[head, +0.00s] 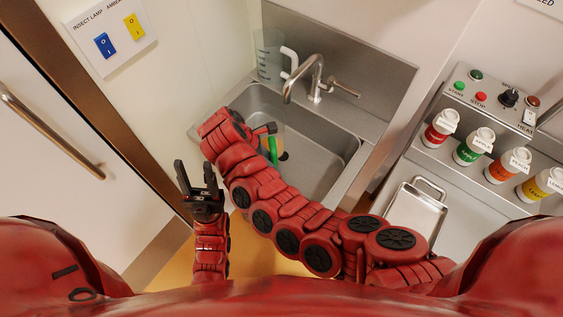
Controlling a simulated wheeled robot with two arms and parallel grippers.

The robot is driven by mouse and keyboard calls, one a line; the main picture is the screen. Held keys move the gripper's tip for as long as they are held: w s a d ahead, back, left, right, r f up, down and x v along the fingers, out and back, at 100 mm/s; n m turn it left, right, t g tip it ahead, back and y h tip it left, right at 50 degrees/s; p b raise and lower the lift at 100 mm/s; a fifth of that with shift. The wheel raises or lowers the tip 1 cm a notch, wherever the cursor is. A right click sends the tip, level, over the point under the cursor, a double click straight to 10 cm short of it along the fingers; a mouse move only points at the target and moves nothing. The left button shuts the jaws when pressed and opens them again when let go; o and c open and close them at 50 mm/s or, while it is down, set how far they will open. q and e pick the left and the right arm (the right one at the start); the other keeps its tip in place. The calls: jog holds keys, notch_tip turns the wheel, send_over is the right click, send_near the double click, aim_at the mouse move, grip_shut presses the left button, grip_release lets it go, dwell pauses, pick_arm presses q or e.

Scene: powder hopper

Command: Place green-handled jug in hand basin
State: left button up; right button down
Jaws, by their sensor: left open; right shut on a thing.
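The green-handled jug shows mostly as its green handle (273,150) over the left part of the hand basin (325,137); its clear body is hard to make out, and my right arm covers part of it. My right gripper (268,130) is beside the handle and shut on the jug, its fingers mostly hidden. I cannot tell whether the jug touches the basin floor. My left gripper (198,180) is open and empty, left of the basin, with its fingers pointing up.
A clear jug with a pale handle (270,58) stands at the basin's back left corner. The tap (312,80) reaches over the basin's back. At the right are a metal container (412,215), several lidded cups and a control panel (490,95). A door is at the left.

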jog(key=shift+s+d+f+p, duration=0.2)
jog(key=shift+d+p, duration=0.2)
jog(key=shift+d, duration=0.2)
jog(key=shift+s+d+f+p, duration=0.2)
jog(key=shift+d+p, duration=0.2)
jog(key=shift+d, duration=0.25)
jog(key=shift+s+d+f+p, duration=0.1)
jog(key=shift+d+f+p, duration=0.1)
jog(key=shift+d+p, duration=0.3)
